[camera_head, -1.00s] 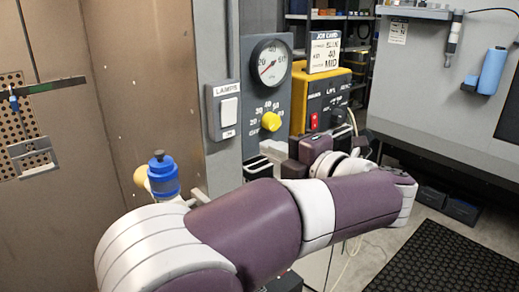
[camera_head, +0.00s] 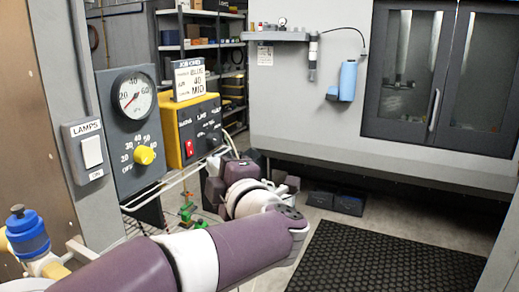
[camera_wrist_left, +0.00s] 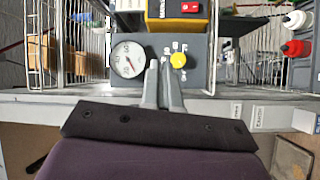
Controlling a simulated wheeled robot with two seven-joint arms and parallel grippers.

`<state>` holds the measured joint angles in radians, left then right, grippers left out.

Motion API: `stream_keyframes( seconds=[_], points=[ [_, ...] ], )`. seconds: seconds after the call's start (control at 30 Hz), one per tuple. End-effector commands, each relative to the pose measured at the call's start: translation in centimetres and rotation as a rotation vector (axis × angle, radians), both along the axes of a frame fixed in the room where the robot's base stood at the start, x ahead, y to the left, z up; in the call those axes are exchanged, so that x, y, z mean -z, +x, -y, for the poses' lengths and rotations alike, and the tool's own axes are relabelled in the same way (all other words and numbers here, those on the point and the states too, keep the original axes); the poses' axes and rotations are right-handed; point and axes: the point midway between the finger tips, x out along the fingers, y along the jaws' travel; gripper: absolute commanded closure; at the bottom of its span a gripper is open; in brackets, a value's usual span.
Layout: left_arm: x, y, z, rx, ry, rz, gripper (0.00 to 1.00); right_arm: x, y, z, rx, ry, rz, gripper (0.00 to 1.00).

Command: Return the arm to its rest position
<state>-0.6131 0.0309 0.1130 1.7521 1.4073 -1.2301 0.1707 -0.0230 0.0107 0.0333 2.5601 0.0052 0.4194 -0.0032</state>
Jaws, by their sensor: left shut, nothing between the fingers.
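My left arm comes in from the bottom left in the head view, its purple and white links (camera_head: 130,268) reaching towards the middle. Its wrist folds back towards the control panel. The left gripper (camera_head: 212,190) is mostly hidden behind the wrist there. In the left wrist view its two grey fingers (camera_wrist_left: 159,75) are together and empty. They point at the grey panel with the gauge (camera_wrist_left: 128,60) and yellow knob (camera_wrist_left: 178,61). I cannot tell the exact gap to the panel. My right gripper is in neither view.
The gauge panel (camera_head: 118,172), lamps switch (camera_head: 91,152) and yellow control box (camera_head: 188,152) stand left of the wrist. A blue-capped fitting (camera_head: 28,232) is near the arm at lower left. A grey cabinet (camera_head: 300,90) stands behind. Floor by the black mat (camera_head: 385,262) is open.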

Motion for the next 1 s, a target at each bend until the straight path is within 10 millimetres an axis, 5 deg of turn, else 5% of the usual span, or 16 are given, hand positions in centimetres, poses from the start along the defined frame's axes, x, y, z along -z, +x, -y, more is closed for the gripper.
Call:
stream_keyframes(
  seconds=[0.07,0.1,0.2,0.3,0.43,0.53,0.63,0.77,1.0],
  points=[
    [3.6,2.7,5.3,0.353,0.238,-0.132,1.0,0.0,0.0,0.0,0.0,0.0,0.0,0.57],
    [6.9,3.0,7.8,0.539,0.376,-0.239,1.0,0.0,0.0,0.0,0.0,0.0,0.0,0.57],
    [16.7,0.5,9.9,0.903,0.65,-0.551,1.0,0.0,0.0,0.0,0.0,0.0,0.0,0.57],
    [25.4,-4.8,7.7,1.158,0.818,-0.875,1.0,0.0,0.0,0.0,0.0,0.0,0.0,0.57],
    [32.9,-12.9,2.0,1.384,0.914,-1.264,1.0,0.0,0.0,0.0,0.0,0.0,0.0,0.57],
    [35.6,-18.0,-2.3,1.474,0.917,-1.484,1.0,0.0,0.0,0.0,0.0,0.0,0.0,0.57],
    [36.9,-20.7,-5.6,1.47,0.87,-1.591,1.0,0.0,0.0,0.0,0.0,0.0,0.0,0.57],
    [36.8,-20.6,-7.2,1.418,0.803,-1.602,1.0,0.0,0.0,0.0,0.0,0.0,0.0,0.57],
    [36.8,-20.5,-7.2,1.415,0.803,-1.598,1.0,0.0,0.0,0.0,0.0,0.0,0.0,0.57]
  ],
)
